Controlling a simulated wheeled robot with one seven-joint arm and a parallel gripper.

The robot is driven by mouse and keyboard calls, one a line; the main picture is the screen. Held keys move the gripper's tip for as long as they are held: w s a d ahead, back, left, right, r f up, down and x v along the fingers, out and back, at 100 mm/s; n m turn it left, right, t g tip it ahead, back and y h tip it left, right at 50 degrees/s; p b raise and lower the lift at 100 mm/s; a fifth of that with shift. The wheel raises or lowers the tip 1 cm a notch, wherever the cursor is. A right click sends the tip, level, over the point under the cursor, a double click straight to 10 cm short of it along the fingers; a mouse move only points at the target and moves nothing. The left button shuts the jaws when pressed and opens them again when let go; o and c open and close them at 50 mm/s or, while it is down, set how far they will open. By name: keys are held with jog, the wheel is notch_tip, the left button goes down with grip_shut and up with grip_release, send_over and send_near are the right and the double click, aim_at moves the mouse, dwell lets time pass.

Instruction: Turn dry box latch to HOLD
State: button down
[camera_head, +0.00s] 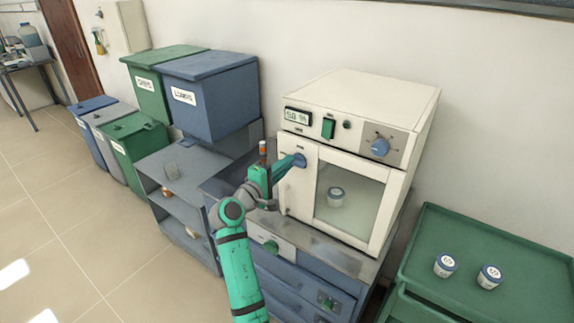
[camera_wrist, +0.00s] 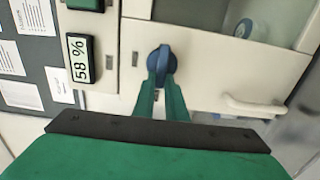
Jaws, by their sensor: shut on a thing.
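The dry box (camera_head: 360,150) is a cream cabinet with a glazed door, and its display reads about 58 %. Its latch, a blue knob (camera_wrist: 160,62), sits on the door frame beside the glass. My gripper (camera_head: 297,161) reaches the door's left side and is shut on the latch. In the wrist view the green fingers (camera_wrist: 161,78) lie on either side of the knob. The fingers cover part of the latch, and the latch markings are too small to read.
A blue dial (camera_head: 380,147) and a green switch (camera_head: 328,128) are on the upper panel. A white-lidded jar (camera_head: 335,196) stands behind the glass. A pale door handle (camera_wrist: 255,106) shows in the wrist view. A green cart (camera_head: 485,255) with two jars stands right; bins stand left.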

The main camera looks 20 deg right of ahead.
jog(key=shift+a+f, duration=0.1)
jog(key=shift+a, duration=0.15)
jog(key=c, duration=1.8)
grip_release()
jog(key=shift+d, duration=0.15)
jog(key=v, duration=1.1)
jog(key=shift+d, duration=0.1)
